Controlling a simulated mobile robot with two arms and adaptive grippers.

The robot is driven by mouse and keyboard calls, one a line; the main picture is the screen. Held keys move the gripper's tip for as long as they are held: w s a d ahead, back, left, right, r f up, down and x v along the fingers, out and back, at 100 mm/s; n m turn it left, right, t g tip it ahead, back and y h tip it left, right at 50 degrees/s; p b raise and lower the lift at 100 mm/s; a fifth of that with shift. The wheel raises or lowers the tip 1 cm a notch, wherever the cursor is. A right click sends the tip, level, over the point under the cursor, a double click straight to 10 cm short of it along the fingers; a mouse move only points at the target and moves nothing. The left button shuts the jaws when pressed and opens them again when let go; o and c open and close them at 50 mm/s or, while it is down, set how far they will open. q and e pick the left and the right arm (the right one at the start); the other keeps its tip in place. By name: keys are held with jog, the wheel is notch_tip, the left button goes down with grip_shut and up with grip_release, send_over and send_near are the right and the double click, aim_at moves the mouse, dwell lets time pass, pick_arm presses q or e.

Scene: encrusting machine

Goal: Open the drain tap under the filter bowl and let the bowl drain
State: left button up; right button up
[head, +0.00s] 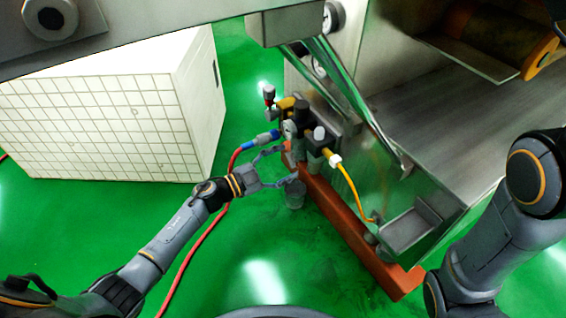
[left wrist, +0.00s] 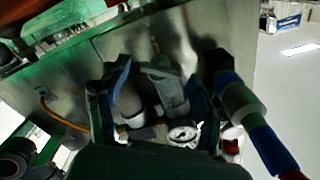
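The air filter unit (head: 303,122) is mounted on the side of the steel machine, with a round gauge, which also shows in the left wrist view (left wrist: 183,135). Two pale cylindrical bowls, a left one (left wrist: 129,104) and a right one (left wrist: 170,92), show in the left wrist view. I cannot tell for sure which is the filter bowl, and the drain tap is not distinct. My left gripper (head: 290,163) is open just left of and below the unit. In the left wrist view its fingers (left wrist: 158,75) stand apart on either side of the bowls. My right gripper is out of view.
A grey cup (head: 295,194) stands below the unit, beside the orange base rail (head: 345,222). A red hose (head: 205,236) with a blue coupling runs to the unit. A yellow tube (head: 350,188) hangs to its right. A white tiled block (head: 110,115) stands at left. Green floor is open in front.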

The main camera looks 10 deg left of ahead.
pick_arm(q)
jog(key=v, duration=1.2)
jog(key=shift+c, duration=0.2)
